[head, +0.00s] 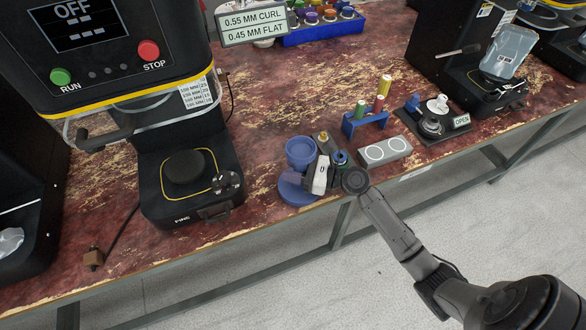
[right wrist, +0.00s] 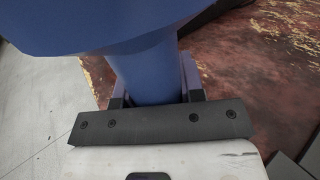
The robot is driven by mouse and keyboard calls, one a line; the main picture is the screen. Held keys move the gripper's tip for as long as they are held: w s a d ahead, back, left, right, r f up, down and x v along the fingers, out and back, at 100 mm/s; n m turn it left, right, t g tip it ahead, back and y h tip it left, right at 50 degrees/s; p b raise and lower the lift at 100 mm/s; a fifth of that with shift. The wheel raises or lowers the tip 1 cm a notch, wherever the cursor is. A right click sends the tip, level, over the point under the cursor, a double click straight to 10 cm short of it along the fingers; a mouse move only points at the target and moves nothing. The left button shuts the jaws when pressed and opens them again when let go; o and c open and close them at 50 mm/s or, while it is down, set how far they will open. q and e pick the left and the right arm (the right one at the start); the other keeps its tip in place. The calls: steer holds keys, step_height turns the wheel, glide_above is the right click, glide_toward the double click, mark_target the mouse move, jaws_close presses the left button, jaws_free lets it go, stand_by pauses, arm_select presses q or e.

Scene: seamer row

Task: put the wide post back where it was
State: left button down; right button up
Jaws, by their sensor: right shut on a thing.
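A blue wide post (head: 300,152) with a broad round top stands near the table's front edge, right of the seamer marked FINE. A blue round disc (head: 297,189) shows below it; I cannot tell whether it is the post's foot or a separate base. My right gripper (head: 312,172) reaches in from the right and is shut on the post's stem. In the right wrist view the blue stem (right wrist: 148,76) sits between the fingers, under the broad top. The stem is mostly hidden in the head view. My left gripper is not in view.
A grey block with two white circles (head: 385,151) and a blue rack (head: 365,122) with coloured pegs stand to the right. The seamer (head: 190,195) stands left, its screen reading OFF. A black fixture (head: 437,122) with an OPEN sign is farther right. Bare tabletop lies behind the post.

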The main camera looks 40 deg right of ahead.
steer(key=shift+f, duration=0.15)
steer(key=o, duration=0.7)
steer(key=shift+c, duration=0.2)
steer(key=o, duration=0.3)
steer(key=shift+o, duration=0.2)
